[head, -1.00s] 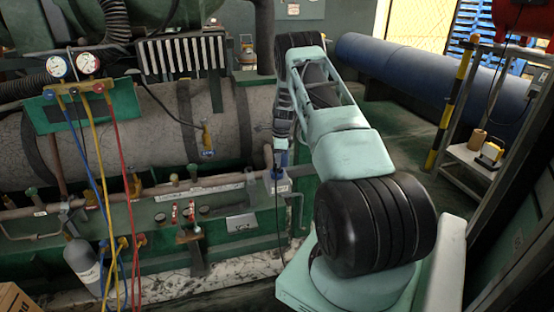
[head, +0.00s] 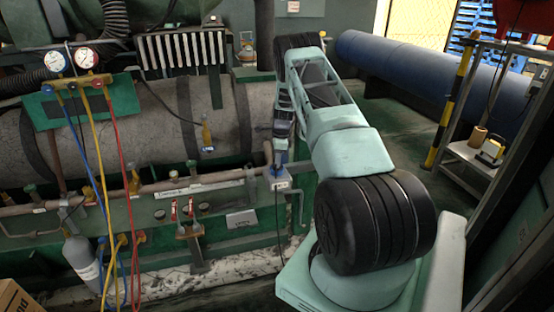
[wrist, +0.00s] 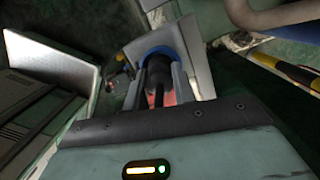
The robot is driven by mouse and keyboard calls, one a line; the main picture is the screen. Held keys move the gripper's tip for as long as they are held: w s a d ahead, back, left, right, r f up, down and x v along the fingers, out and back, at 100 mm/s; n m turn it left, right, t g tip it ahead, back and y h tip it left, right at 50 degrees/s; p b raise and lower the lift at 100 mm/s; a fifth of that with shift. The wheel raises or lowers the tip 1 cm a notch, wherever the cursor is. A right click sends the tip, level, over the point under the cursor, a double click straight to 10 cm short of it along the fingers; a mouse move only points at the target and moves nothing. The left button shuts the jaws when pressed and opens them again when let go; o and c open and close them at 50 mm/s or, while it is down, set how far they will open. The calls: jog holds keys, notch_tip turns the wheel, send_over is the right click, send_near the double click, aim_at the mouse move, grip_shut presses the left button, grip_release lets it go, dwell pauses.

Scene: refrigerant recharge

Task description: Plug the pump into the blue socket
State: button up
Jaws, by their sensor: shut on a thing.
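My gripper (head: 281,148) points down over a small grey box at the right end of the green machine frame. In the wrist view its two fingers (wrist: 160,82) are shut on a black plug (wrist: 158,70) with a dark cable. The blue socket (wrist: 150,54) shows as a blue ring around the plug's far end. In the head view blue (head: 280,169) shows between gripper and box. The plug is lined up with the socket, but I cannot tell how deep it sits. A dark cable (head: 279,228) hangs below. I cannot pick out the pump.
A gauge manifold (head: 75,90) with blue, yellow and red hoses stands at the left. A large tank (head: 120,125) and pipes lie behind the box. A metal shelf (head: 470,158) stands at the right.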

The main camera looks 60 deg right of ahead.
jog(key=shift+f, duration=0.45)
jog(key=o, duration=1)
jog(key=shift+c, duration=0.2)
notch_tip(320, 180, up, 17)
jog(key=s+d, duration=0.1)
jog(key=shift+s+d+r, duration=0.15)
jog(key=shift+s, duration=0.15)
